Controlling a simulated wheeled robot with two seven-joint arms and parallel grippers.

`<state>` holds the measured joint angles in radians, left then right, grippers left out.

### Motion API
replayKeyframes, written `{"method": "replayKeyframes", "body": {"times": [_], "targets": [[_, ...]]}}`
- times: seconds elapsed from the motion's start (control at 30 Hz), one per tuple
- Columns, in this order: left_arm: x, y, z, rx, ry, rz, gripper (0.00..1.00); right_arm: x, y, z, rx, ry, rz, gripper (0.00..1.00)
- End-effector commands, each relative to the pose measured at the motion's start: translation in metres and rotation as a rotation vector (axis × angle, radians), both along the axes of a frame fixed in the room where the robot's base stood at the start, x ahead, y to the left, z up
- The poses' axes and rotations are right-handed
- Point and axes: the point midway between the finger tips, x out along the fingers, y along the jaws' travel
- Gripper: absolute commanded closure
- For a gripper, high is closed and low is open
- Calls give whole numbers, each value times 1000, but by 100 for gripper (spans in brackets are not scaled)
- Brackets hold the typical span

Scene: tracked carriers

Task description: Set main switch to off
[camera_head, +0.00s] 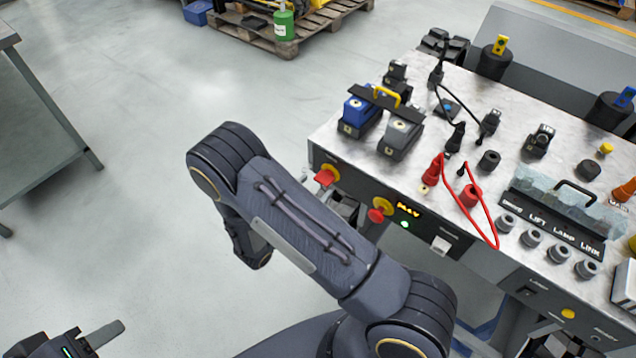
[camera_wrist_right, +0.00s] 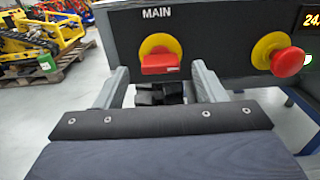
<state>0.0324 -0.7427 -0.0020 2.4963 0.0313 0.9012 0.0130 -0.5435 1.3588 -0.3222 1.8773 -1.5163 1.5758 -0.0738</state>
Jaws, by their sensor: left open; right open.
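The main switch is a red handle on a round yellow plate under the label MAIN. It is on the front panel's left end in the head view (camera_head: 326,177) and ahead of my right gripper in the right wrist view (camera_wrist_right: 160,64). Its handle looks horizontal in the wrist view. My right gripper (camera_wrist_right: 161,72) is open, one finger on each side of the handle in the picture; no contact is visible. In the head view its fingers are not clearly seen behind my arm. My left gripper (camera_head: 92,342) is at the bottom left, partly cut off, away from the panel.
A red mushroom button on a yellow plate (camera_wrist_right: 285,58) is right of the switch, with a lit display (camera_head: 408,210) beyond it. The bench top (camera_head: 470,100) holds battery packs, plugs and a red cable. A grey table (camera_head: 35,120) stands left; the floor between is clear.

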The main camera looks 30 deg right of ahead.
Motion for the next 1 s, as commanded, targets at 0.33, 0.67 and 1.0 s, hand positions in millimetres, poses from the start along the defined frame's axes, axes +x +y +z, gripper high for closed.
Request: {"method": "replayKeyframes", "body": {"times": [0.33,0.67,1.0], "targets": [[0,0,3,0,0,0,52,10,-24,0,1,-1,-1,36],[0,0,3,0,0,0,52,10,-24,0,3,-1,-2,56],[0,0,3,0,0,0,52,10,-24,0,0,4,-1,81]]}}
